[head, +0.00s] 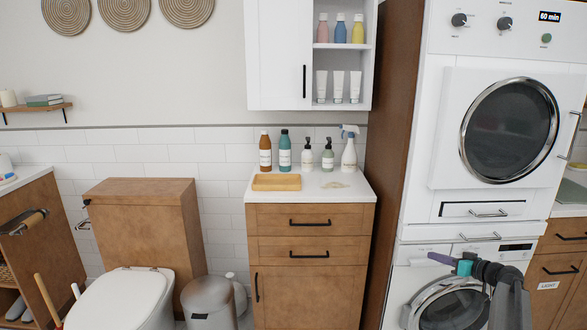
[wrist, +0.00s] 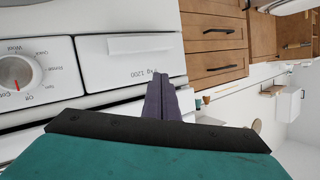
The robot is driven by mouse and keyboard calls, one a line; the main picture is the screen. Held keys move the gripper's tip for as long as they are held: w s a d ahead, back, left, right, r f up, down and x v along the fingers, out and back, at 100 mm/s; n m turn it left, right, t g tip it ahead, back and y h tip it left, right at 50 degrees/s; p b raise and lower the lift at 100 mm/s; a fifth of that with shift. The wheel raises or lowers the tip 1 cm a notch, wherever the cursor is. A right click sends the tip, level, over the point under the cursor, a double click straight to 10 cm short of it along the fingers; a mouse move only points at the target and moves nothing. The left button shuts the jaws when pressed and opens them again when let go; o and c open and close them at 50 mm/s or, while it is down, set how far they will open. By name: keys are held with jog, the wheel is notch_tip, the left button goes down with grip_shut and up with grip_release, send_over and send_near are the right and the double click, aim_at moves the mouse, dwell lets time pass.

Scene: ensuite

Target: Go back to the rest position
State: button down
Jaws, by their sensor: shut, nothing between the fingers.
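My gripper (head: 434,258) is at the lower right in the head view, in front of the white washing machine (head: 408,283). Its purple fingers point left and are shut with nothing between them. In the wrist view the closed fingers (wrist: 162,97) reach up past the washer's drawer front (wrist: 125,62) and dial (wrist: 17,86). I cannot tell exactly how far the gripper is from the machine. My dark arm comes in from the lower right and hides part of the round washer door.
A dryer (head: 443,120) sits above the washer. To the left stand a wooden cabinet (head: 275,217) with bottles on its white top (head: 265,199), a grey bin (head: 209,300) and a white toilet (head: 120,300). A wooden counter (head: 558,270) stands at the right edge.

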jog(key=a+f+g+y+p, duration=0.1)
jog(key=a+f+g, duration=0.2)
jog(key=a+f, duration=0.95)
jog(key=s+a+f+n+g+p, duration=0.1)
jog(key=s+a+f+g, duration=0.1)
jog(key=s+a+f, duration=0.55)
jog(key=s+a+f+g+p, duration=0.1)
jog(key=s+a+f+g, duration=0.3)
jog(key=a, duration=0.7)
jog(key=s+a+f+n+g+p, duration=0.1)
jog(key=s+a+f, duration=0.6)
jog(key=a, duration=0.2)
jog(key=s+a+f+g+h+p, duration=0.1)
jog(key=s+a+f+g, duration=0.25)
jog(key=s, duration=0.75)
jog(key=s+a+f+g+h, duration=0.25)
jog(key=s+f, duration=0.25)
jog(key=s, duration=0.6)
jog(key=s+d+m+g+h, duration=0.1)
jog(key=s+d+m+h, duration=0.1)
jog(key=s+d, duration=0.2)
jog(key=s+d+m+g+h, duration=0.1)
jog(key=s+d, duration=0.3)
jog(key=s, duration=0.4)
jog(key=shift+s+d+r+m+h, duration=0.25)
jog(key=shift+s+m+h, duration=0.2)
jog(key=shift+h, duration=0.2)
